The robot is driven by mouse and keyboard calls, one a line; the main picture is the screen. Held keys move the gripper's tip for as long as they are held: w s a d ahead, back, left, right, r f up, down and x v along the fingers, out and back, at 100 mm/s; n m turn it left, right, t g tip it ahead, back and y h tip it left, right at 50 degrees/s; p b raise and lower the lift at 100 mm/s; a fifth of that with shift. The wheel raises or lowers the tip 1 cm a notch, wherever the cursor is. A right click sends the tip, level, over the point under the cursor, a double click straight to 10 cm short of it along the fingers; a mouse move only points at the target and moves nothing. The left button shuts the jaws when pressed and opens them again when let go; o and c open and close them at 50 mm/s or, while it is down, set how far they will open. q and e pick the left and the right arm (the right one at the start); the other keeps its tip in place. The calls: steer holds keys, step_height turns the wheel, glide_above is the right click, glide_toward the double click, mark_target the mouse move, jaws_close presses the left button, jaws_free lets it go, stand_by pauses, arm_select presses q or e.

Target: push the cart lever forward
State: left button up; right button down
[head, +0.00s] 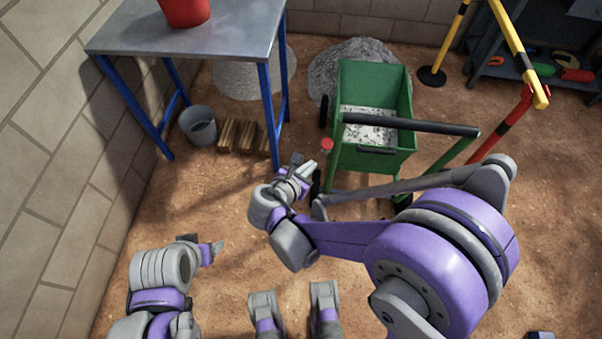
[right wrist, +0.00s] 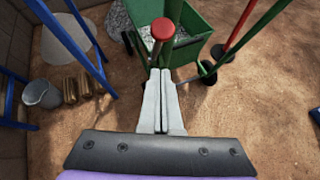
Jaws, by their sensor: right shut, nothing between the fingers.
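The green cart (head: 372,155) stands on the dirt floor with pale gravel in its tub and a dark push handle (head: 410,125). Its lever, a rod with a red knob (head: 327,144), stands at the tub's near left corner. In the right wrist view the red knob (right wrist: 163,29) is just beyond the fingertips. My right gripper (head: 306,168) is shut and empty, close to the lever below the knob; whether it touches I cannot tell. It also shows in the right wrist view (right wrist: 160,75). My left gripper (head: 212,252) is at lower left, away from the cart; its finger gap is unclear.
A metal table (head: 190,36) with blue legs and a red bucket (head: 184,11) stands left of the cart. A grey bucket (head: 199,126) and wooden blocks (head: 238,136) lie beneath it. Gravel heaps lie behind. A yellow barrier (head: 517,50) stands at right.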

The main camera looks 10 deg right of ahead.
mark_target(324, 140)
steer(key=shift+w+d+r, duration=0.15)
steer(key=shift+w+d, duration=0.6)
steer(key=shift+w, duration=0.05)
steer(key=shift+w+d+r, duration=0.1)
steer(key=shift+w+d, duration=0.65)
steer(key=shift+w, duration=0.05)
steer(key=shift+w+d+r+g+y+p, duration=0.25)
steer(key=shift+w+r+g+p, duration=0.25)
steer(key=shift+w+p, duration=0.2)
steer(key=shift+w+d+r+g+y+p, duration=0.2)
steer(key=shift+w+r+g+p, duration=0.25)
steer(key=shift+w+p, duration=0.2)
steer(key=w+d+r+n+g+y+p, duration=0.1)
steer(key=w+g, duration=0.4)
steer(key=w, duration=0.5)
steer(key=shift+w+d+r+y+p, duration=0.15)
steer(key=shift+w+d+y+p, duration=0.25)
steer(key=shift+d, duration=0.6)
